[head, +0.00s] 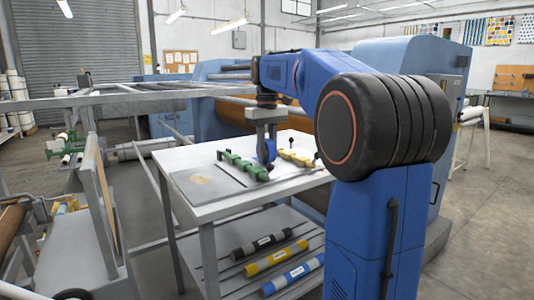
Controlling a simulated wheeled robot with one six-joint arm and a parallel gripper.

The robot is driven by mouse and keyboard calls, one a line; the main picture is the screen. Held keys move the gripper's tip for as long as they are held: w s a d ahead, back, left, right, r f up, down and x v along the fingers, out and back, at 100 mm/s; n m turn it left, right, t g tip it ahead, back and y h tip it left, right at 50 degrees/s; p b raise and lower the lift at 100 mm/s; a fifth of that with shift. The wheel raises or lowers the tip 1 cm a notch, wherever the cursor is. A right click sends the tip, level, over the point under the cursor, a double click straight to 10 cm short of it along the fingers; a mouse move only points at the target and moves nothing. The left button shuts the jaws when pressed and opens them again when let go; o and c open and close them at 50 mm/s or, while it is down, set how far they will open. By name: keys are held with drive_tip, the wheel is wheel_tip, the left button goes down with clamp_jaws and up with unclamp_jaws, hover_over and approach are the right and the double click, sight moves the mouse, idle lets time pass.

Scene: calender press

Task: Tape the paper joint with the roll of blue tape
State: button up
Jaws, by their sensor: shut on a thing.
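My gripper (265,136) points down over the white table (188,213) and is shut on the roll of blue tape (267,152). The roll hangs between a green clamp bar (238,162) on its left and a yellow clamp bar (297,158) on its right. Pale sheets (280,177) lie flat on the table by the bars. The paper joint is too small to make out, and I cannot tell whether the roll touches the paper.
My arm hides part of the blue press (215,118) behind the table. Black (258,245), yellow (275,258) and blue (291,279) rolls lie on the lower shelf. A grey cart (80,250) stands at left. The floor at right (490,220) is clear.

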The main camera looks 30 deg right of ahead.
sight(273, 150)
drive_tip(key=shift+f, duration=0.25)
drive_tip(key=shift+s, duration=0.25)
idle(0.3)
drive_tip(key=shift+s, duration=0.3)
drive_tip(key=shift+s, duration=0.2)
drive_tip(key=shift+s+r, duration=0.1)
drive_tip(key=shift+s, duration=0.25)
idle(0.4)
drive_tip(key=shift+s, duration=0.15)
drive_tip(key=shift+s, duration=0.4)
